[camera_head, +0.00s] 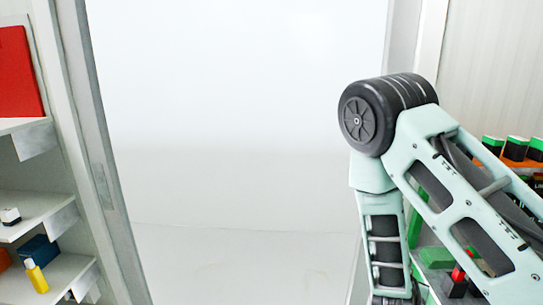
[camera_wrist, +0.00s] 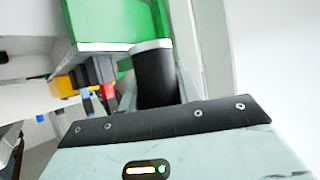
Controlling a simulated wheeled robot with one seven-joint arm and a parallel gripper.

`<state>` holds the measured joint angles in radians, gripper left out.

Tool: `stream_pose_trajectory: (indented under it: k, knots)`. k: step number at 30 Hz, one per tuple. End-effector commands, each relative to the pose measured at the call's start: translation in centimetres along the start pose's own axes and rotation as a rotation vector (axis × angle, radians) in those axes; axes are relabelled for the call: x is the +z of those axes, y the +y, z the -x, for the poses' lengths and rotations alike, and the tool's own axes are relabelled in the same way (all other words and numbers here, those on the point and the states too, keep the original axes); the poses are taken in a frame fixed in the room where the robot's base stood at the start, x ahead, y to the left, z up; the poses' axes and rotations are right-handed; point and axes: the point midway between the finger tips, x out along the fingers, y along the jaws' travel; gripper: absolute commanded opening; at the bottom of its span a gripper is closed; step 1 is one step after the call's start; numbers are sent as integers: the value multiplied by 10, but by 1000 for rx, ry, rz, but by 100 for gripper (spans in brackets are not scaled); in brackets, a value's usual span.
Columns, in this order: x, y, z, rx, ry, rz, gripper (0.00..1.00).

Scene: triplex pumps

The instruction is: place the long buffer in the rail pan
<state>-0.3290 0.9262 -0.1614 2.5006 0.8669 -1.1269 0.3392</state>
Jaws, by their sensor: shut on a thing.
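My gripper (camera_wrist: 160,85) shows only in the wrist view, shut on a dark cylindrical piece with a pale rim (camera_wrist: 156,72). This piece looks like the long buffer, but only part of it shows. A green part with a white edge (camera_wrist: 98,22) lies just beyond it, close to the held piece. I cannot tell whether they touch, or whether the green part is the rail pan. In the head view my arm covers much of the right side, and my gripper is out of sight.
Left shelves hold a red panel (camera_head: 20,75), a dark blue box (camera_head: 39,251) and a yellow bottle (camera_head: 37,277). At right, green-topped blocks (camera_head: 515,148) and a green block (camera_head: 436,257) sit around my arm. Yellow and red parts (camera_wrist: 100,72) are left of the held piece.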

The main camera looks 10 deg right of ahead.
Motion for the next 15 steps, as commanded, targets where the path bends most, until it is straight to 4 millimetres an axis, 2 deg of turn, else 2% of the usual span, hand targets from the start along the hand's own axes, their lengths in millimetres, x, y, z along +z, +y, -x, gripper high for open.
stream_pose_trajectory:
  k: [6,15]
  knots:
    - [16,-52,-7,-317,1,174,10]
    - [32,-107,-14,-644,3,352,10]
